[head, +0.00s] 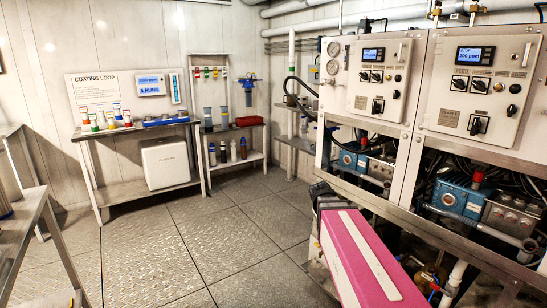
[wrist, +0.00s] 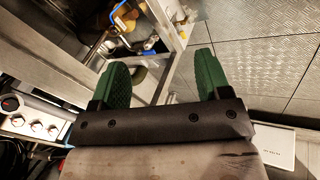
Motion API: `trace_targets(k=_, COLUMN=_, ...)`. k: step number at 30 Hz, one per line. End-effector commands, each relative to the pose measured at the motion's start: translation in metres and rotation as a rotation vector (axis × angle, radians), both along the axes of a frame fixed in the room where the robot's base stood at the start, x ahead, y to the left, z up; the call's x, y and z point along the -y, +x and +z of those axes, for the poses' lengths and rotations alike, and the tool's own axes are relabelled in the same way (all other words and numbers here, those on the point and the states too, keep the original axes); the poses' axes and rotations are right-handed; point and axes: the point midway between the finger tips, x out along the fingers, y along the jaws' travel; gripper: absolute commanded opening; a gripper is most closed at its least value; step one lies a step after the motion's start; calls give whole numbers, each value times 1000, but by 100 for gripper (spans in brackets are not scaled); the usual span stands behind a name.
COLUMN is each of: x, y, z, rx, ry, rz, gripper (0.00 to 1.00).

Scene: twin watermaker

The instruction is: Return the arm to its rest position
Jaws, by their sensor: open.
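My gripper (wrist: 162,60) shows in the wrist view with its two green fingers apart. Nothing is between the fingers, and neither is seen touching anything. A metal frame post and floor plates lie beyond them.
Control cabinets (head: 375,78) with pumps and pipes beneath fill the right side. A shelf bench (head: 138,130) with small bottles stands at the back, a white case (head: 166,163) under it. A metal table (head: 28,212) is at left. The plated floor (head: 190,240) between is clear.

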Motion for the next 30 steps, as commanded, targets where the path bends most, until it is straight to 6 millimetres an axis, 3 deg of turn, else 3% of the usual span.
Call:
trace_targets(k=1, x=-3, y=-18, z=-20, rx=-28, ry=43, rz=-23, gripper=70)
trace_targets(k=6, x=-18, y=-65, z=-74, rx=-113, ry=196, rz=-113, gripper=70)
trace_targets(k=12, x=-33, y=-107, z=-114, rx=-188, ry=328, rz=-207, gripper=70)
trace_targets(k=18, x=-40, y=-123, z=-127, rx=-219, ry=381, rz=-248, gripper=70)
trace_targets(k=30, x=-40, y=-123, z=-127, rx=-219, ry=382, rz=-249, gripper=70)
